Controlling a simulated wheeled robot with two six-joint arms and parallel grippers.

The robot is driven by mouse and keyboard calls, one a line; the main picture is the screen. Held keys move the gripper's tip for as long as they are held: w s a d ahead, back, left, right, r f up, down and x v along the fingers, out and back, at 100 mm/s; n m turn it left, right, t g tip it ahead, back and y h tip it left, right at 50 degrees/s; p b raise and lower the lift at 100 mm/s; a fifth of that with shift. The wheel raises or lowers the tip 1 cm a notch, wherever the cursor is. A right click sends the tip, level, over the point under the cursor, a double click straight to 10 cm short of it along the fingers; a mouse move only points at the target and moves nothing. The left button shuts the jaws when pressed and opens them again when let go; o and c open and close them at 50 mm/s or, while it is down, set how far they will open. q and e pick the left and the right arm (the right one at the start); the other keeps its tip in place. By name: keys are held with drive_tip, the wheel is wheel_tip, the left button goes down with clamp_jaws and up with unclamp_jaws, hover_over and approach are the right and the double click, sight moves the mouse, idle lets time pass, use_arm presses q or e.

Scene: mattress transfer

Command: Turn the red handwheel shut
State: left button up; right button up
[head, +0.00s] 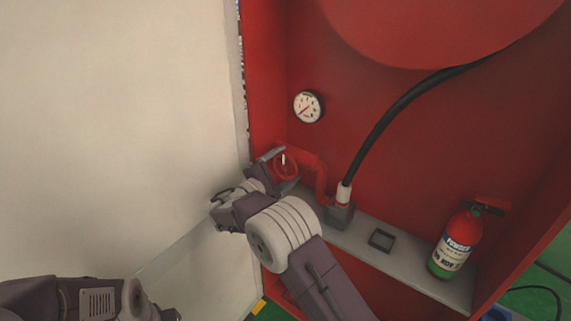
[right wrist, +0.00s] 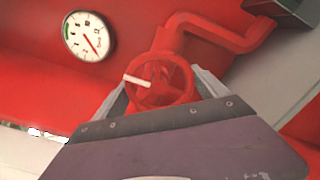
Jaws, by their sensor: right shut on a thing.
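The red handwheel (head: 285,167) sits on a red pipe at the left inside the red cabinet. In the right wrist view the handwheel (right wrist: 161,82) shows a white bar across its left side. My right gripper (head: 276,165) has a finger on each side of the wheel, and it is shut on the rim. Its fingers also show in the right wrist view (right wrist: 160,88), at the left and right of the wheel. My left arm shows at the bottom left of the head view, but its fingers cannot be made out.
A pressure gauge (head: 308,107) is on the back wall above the wheel. A black hose (head: 385,117) runs up from a fitting (head: 341,213). A fire extinguisher (head: 455,241) stands on the grey shelf (head: 411,269) at the right. A pale wall (head: 110,130) fills the left.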

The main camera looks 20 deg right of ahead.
drive_tip(key=shift+f, duration=0.1)
idle(0.4)
drive_tip(key=o, duration=1.3)
drive_tip(key=shift+c, duration=0.2)
drive_tip(key=v, duration=0.9)
drive_tip(key=shift+a, duration=0.1)
